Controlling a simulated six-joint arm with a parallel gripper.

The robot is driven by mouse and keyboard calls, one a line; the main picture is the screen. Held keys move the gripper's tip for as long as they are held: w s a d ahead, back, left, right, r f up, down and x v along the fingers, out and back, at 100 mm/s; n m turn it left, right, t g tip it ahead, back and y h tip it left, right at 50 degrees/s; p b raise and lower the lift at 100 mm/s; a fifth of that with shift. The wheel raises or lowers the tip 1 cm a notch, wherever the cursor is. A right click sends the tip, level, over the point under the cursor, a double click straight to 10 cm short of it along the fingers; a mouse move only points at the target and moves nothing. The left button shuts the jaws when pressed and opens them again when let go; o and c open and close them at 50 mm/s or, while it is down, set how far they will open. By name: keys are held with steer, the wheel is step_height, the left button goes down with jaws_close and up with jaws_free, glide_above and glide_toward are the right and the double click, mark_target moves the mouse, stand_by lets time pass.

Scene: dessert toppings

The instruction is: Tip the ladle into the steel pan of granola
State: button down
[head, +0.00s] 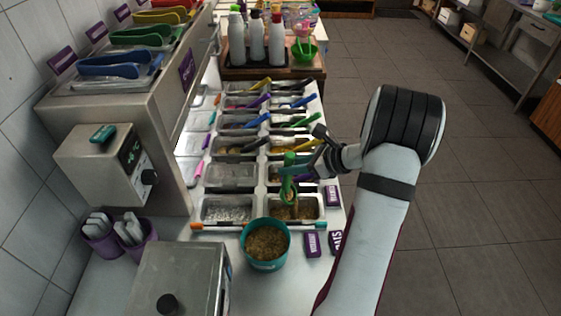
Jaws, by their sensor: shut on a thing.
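My gripper (300,167) is shut on the green ladle (289,188) and holds it over the front right of the pan rows. The ladle's handle points up and its lower end hangs over the near right steel pan of granola (313,211). I cannot tell from this view how far the ladle is tilted or whether anything is in it. The pan holds brown granola, and the ladle covers part of its far side. A teal tub (265,262) filled with a brown granola-like topping stands just in front of the pans.
A steel pan of greyish topping (224,209) sits left of the granola pan. Several pans with coloured utensils run behind. Purple label blocks (312,244) lie at the right. A steel box (178,280) stands front left; bottles (257,42) stand at the back.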

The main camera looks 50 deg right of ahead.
steer(key=s+d+f+t+y, duration=0.1)
steer(key=s+t, duration=0.3)
steer(key=s, duration=0.1)
steer(key=s+d+f+t+y, duration=0.1)
steer(key=s+f+t, duration=0.1)
steer(key=s+t, duration=0.2)
steer(key=shift+s+d+f+t, duration=0.3)
steer(key=shift+s+d+t, duration=0.05)
steer(key=shift+t, duration=0.15)
steer(key=w+a+r+n+g+y, duration=0.3)
steer(key=w+a+r+y, duration=0.2)
steer(key=w+a+r, duration=0.45)
steer(key=w+a+r+n+g+y, duration=0.2)
steer(key=w+a+r+n+y, duration=0.3)
steer(key=a, duration=0.7)
steer(key=a+r+g+y, duration=0.1)
steer(key=a+r+g, duration=0.2)
steer(key=a, duration=1)
step_height(320, 180, up, 3)
steer(key=shift+w+r+y, duration=0.1)
steer(key=shift+w+y, duration=0.15)
steer(key=shift+y, duration=0.15)
